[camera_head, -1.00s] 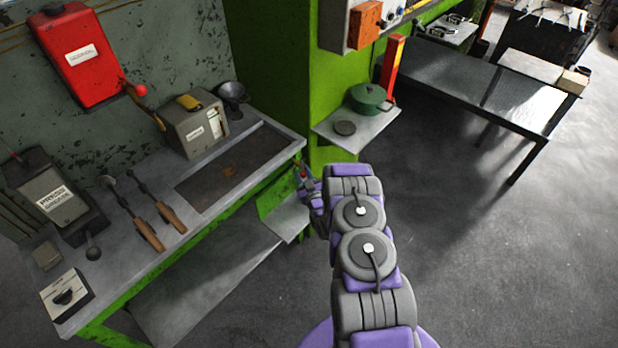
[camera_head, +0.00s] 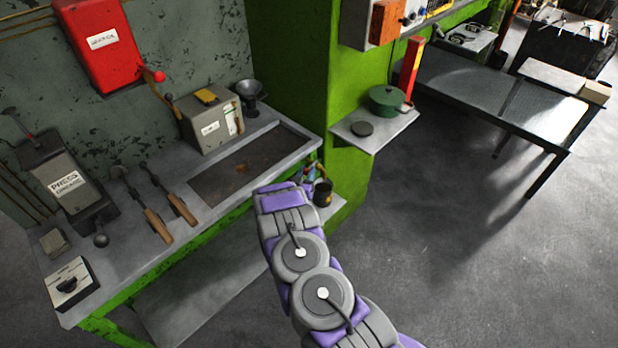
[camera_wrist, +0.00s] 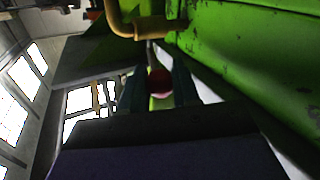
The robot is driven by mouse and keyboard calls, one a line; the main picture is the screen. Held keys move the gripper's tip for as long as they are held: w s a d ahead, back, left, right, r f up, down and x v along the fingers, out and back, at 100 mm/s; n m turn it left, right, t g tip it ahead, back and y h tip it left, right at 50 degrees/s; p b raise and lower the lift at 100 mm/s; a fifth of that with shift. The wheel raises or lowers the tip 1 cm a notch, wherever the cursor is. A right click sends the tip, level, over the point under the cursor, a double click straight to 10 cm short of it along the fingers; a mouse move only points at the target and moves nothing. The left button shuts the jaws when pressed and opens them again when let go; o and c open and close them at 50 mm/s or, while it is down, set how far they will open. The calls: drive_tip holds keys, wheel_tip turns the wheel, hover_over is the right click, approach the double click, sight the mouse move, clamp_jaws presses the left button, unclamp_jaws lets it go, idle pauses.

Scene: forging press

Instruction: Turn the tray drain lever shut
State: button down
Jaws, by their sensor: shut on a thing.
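The drain tray (camera_head: 215,185) is a dark, stained recess in the bench top. My gripper (camera_head: 311,172) is at the bench's front right corner, just below the tray's end and mostly hidden by my own wrist in the head view. In the wrist view, the two bluish fingers of my gripper (camera_wrist: 160,88) are shut on a round red knob (camera_wrist: 160,80), which seems to be the end of the drain lever. A bent yellow-brown pipe (camera_wrist: 122,22) shows above it. The rest of the lever and its angle are hard to make out.
A dark cup (camera_head: 323,193) stands below the bench corner beside my gripper. The green column (camera_head: 345,110) and a shelf with a green pot (camera_head: 387,100) are just to the right. Tongs-like tools (camera_head: 150,205) lie on the bench.

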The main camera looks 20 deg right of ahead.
drive_tip(key=shift+w+a+m+g+h+b, duration=0.4)
drive_tip(key=shift+m+g+h+b, duration=0.2)
drive_tip(key=shift+h, duration=0.1)
drive_tip(key=c, duration=0.8)
unclamp_jaws()
drive_tip(key=shift+c, duration=0.2)
drive_tip(key=p+v, duration=0.2)
drive_tip(key=v, duration=1.5)
drive_tip(key=shift+a+p, duration=0.3)
drive_tip(key=shift+a, duration=0.1)
drive_tip(key=shift+w+f, duration=0.1)
drive_tip(key=shift+c, duration=0.3)
